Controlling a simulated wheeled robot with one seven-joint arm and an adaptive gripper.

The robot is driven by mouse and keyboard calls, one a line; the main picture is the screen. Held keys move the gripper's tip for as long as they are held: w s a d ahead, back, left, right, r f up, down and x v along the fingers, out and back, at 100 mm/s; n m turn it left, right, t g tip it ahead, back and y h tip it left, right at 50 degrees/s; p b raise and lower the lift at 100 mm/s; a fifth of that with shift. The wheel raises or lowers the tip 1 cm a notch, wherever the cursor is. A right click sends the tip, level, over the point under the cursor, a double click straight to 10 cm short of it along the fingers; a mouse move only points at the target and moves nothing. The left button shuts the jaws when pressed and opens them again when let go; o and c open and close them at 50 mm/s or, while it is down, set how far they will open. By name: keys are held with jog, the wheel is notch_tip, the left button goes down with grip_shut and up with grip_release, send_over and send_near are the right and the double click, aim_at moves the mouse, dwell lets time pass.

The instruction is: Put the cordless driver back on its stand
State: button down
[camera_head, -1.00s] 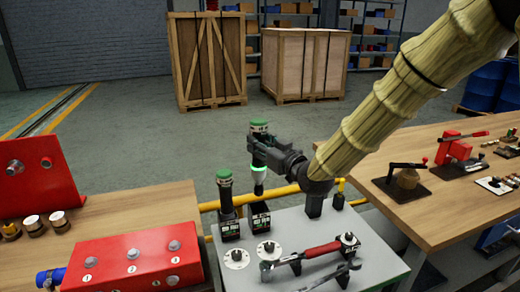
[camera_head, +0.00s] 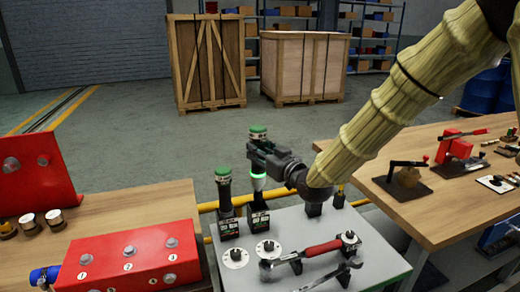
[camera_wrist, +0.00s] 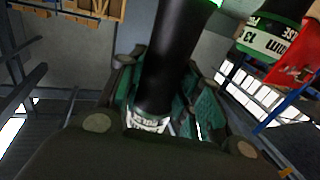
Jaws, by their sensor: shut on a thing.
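My gripper (camera_head: 268,158) is shut around the cordless driver, a dark upright tool with a green cap (camera_head: 258,131) above the fingers. A lit green and white band (camera_head: 258,178) shows below them. In the wrist view the driver's black body (camera_wrist: 168,65) passes between the fingers, with a white label at its lower end. Directly below stands a black labelled block (camera_head: 259,220), apparently the stand, on the grey bench top. I cannot tell whether the driver touches it. A similar green-capped tool (camera_head: 223,178) stands upright just left on its own labelled block (camera_head: 228,227).
The grey bench top (camera_head: 300,222) also holds two round white discs (camera_head: 235,257), a red-handled tool (camera_head: 318,250) and a wrench. A yellow rail (camera_head: 208,206) runs behind. Red boxes (camera_head: 130,262) stand left; a wooden table (camera_head: 410,215) with tools is right.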

aim_at(262, 186)
jog(key=shift+f+b, duration=2.9)
jog(key=shift+f, duration=1.9)
jog(key=shift+f+b, duration=0.7)
jog(key=shift+f, duration=0.3)
jog(key=c, duration=0.9)
grip_release()
jog(key=v, duration=1.2)
